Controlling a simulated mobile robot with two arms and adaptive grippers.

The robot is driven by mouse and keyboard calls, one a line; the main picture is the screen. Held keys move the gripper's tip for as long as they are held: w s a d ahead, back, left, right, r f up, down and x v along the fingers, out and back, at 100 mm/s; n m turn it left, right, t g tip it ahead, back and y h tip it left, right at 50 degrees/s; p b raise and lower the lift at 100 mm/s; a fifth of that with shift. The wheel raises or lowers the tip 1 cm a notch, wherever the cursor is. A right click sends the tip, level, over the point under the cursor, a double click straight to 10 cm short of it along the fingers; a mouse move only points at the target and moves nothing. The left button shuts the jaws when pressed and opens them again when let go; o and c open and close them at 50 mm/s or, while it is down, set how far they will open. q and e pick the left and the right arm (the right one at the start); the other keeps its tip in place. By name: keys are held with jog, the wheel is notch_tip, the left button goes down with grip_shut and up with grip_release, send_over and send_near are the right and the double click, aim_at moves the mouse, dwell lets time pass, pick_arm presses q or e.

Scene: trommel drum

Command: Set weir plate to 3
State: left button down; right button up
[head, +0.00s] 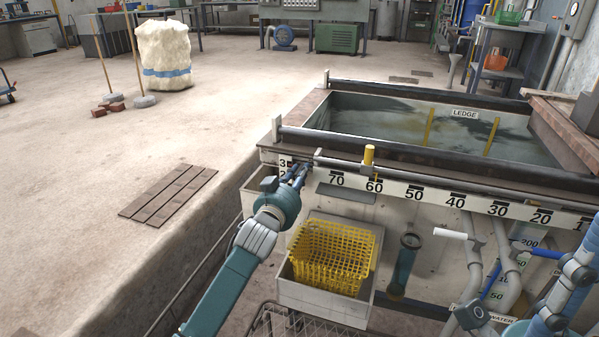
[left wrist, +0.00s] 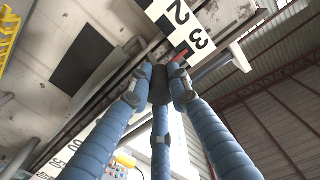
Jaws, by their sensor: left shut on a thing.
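The weir plate's scale, a black-and-white strip with 3 and 2 (head: 283,166), is at the near left corner of the tank; it also shows large in the left wrist view (left wrist: 189,25). My left gripper (head: 298,172) is at this corner, just right of the numbers. In the left wrist view its blue fingers (left wrist: 160,85) close on a small dark part, mostly hidden by them. A small red mark (left wrist: 180,58) shows beside the fingertips near the 3. Blue ribbed parts of my right arm (head: 572,283) show at the right edge; its jaw opening is not clear.
A horizontal ruler (head: 425,193) with a yellow slider (head: 369,156) near 60 runs along the tank front. A yellow basket (head: 333,254) sits in a box below. Pipes and a white-handled valve (head: 450,234) stand to the right. The floor at left is mostly open.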

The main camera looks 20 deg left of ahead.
pick_arm(q)
jog(key=shift+r, duration=0.6)
jog(key=c, duration=1.6)
grip_release()
jog(key=shift+f, duration=0.25)
jog(key=shift+s+f, duration=0.1)
jog(key=shift+s, duration=0.35)
jog(key=s, duration=1.1)
jog(key=shift+a, duration=0.2)
